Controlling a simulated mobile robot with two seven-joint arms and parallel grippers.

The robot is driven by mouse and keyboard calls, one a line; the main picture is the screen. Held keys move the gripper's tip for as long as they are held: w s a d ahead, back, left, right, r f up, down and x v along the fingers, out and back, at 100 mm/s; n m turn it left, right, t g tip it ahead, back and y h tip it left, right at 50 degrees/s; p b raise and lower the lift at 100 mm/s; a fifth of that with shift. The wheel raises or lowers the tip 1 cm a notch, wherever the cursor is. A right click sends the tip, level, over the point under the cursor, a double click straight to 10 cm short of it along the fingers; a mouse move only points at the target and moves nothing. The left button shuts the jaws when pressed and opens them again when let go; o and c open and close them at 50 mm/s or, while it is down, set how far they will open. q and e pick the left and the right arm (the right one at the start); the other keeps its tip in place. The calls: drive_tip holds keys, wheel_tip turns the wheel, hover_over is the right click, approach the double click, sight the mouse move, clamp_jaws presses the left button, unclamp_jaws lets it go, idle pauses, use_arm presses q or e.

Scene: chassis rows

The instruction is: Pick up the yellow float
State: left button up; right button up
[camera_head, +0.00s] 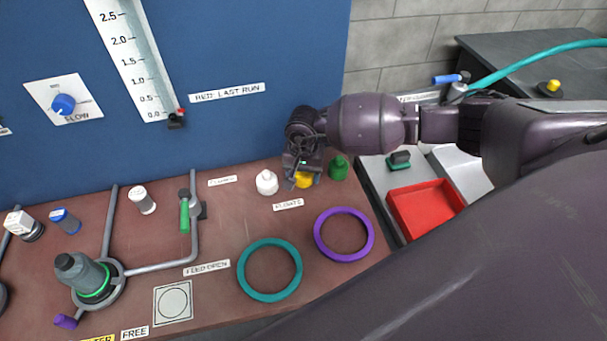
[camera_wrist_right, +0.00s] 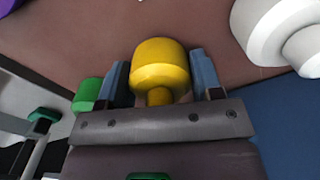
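The yellow float (camera_head: 303,181) stands on the reddish-brown bench top beside the FLOATS label, partly hidden by my right gripper (camera_head: 303,175), which is above it. In the right wrist view, the float (camera_wrist_right: 160,66) has a wide rounded body and a narrower neck toward the palm. It lies between the two fingers of my right gripper (camera_wrist_right: 160,80). The fingers are spread on either side, and I see no clear grip on it. My left gripper is out of view.
A green float (camera_head: 338,168) stands close right of the yellow one, and a white float (camera_head: 266,182) stands to its left. A purple ring (camera_head: 344,257) and a teal ring (camera_head: 269,294) lie in front. A blue panel (camera_head: 240,60) rises behind.

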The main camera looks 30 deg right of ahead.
drive_tip(key=c, duration=0.5)
drive_tip(key=shift+o, duration=0.2)
drive_tip(key=shift+r, duration=0.1)
wheel_tip(320, 180, up, 20)
